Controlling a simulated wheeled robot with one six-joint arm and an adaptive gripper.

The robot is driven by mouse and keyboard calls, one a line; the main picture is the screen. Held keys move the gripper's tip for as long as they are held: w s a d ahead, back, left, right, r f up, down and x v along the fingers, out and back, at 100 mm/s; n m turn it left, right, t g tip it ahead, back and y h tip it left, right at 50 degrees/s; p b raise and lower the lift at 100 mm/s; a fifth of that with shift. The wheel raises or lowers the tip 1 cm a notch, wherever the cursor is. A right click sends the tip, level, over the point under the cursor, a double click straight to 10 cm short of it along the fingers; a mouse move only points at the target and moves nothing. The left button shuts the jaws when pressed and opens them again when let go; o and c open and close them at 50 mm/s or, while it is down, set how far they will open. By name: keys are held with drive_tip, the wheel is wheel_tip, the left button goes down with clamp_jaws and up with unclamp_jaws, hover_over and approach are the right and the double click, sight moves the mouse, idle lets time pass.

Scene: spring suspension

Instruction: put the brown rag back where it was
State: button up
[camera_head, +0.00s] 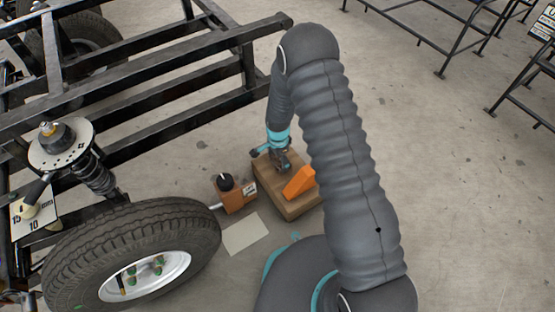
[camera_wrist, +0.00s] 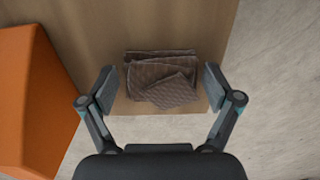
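The brown rag (camera_wrist: 162,78) lies folded on the wooden block (camera_wrist: 100,30), close to one edge, in the wrist view. My gripper (camera_wrist: 160,88) is open, with one finger on each side of the rag. No finger clearly touches the rag; the height of the fingertips above the block is hard to tell. In the head view my gripper (camera_head: 282,160) is over the far part of the wooden block (camera_head: 300,208), and I cannot make out the rag there.
An orange wedge (camera_head: 300,182) stands on the block beside my gripper; it also shows in the wrist view (camera_wrist: 35,100). A small brown box with a black knob (camera_head: 236,195) stands left of the block. A tyre (camera_head: 135,250) and a black frame (camera_head: 160,85) are further left.

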idle(0.3)
drive_tip(key=s+d+r+n+t+p, duration=0.1)
drive_tip(key=s+d+r+n, duration=0.15)
drive_tip(key=r, duration=1.05)
drive_tip(key=s+d+r+n+t, duration=0.15)
drive_tip(key=d+r, duration=0.25)
drive_tip(key=r, duration=0.9)
drive_tip(key=s+d+r+n+p, duration=0.1)
drive_tip(key=s+d+r, duration=0.2)
drive_tip(key=r, duration=0.9)
drive_tip(key=s+d+r+n+t, duration=0.1)
drive_tip(key=s+d+r+n, duration=0.1)
drive_tip(key=s+r, duration=0.2)
drive_tip(key=s+d+r+n+t, duration=0.1)
drive_tip(key=s+d+r+n, duration=0.1)
drive_tip(key=s, duration=0.8)
drive_tip(key=s+d+r+n+t, duration=0.1)
drive_tip(key=s+d+r+n, duration=0.1)
drive_tip(key=s+r, duration=0.4)
drive_tip(key=shift+s+d, duration=0.5)
drive_tip(key=shift+d, duration=0.2)
